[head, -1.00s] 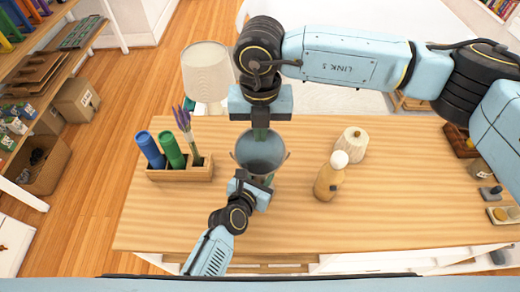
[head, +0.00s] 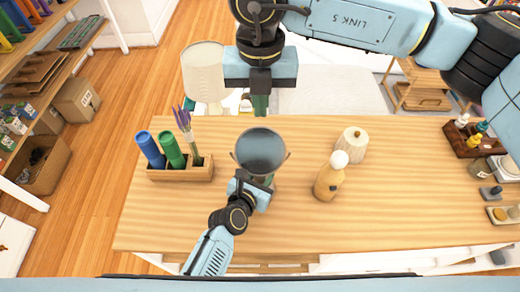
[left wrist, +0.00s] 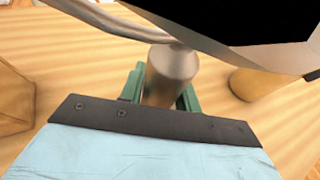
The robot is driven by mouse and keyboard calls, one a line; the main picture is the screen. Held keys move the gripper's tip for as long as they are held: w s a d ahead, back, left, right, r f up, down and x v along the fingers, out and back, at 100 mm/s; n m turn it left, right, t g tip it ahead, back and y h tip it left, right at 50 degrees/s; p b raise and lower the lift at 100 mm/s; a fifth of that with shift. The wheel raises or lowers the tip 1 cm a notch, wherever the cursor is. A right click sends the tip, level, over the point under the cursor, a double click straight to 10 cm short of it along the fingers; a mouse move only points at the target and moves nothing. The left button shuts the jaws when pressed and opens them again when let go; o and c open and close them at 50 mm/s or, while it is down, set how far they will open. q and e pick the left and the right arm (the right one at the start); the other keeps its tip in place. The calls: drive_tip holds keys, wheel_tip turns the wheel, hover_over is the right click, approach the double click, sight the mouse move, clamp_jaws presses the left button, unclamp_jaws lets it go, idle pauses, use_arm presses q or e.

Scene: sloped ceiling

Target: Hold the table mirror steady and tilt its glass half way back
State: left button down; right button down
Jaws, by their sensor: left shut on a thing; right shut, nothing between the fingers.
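The table mirror (head: 261,151) stands on the wooden table, its round dark glass tilted back and facing up toward me. My left gripper (head: 262,183) is at the mirror's stand, low on its near side. In the left wrist view its green fingers are shut around the grey metal post (left wrist: 171,75) of the mirror; the dark underside of the mirror's head fills the top right. My right gripper (head: 260,105) is shut and empty, above and behind the mirror, apart from the glass. The mirror's base is mostly hidden by my left gripper.
A wooden holder (head: 182,173) with blue and green tubes and a purple-tipped stem stands left of the mirror. A tan bottle (head: 328,182) and a ribbed pale jar (head: 352,144) stand to the right. A lamp (head: 207,72) is behind.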

use_arm(q)
drive_tip(key=shift+s+f, duration=0.2)
drive_tip(key=shift+f, duration=0.1)
drive_tip(key=c, duration=1.3)
unclamp_jaws()
drive_tip(key=o, duration=0.4)
drive_tip(key=shift+w+r, duration=0.15)
drive_tip(key=shift+r, duration=0.05)
drive_tip(key=v, duration=1.2)
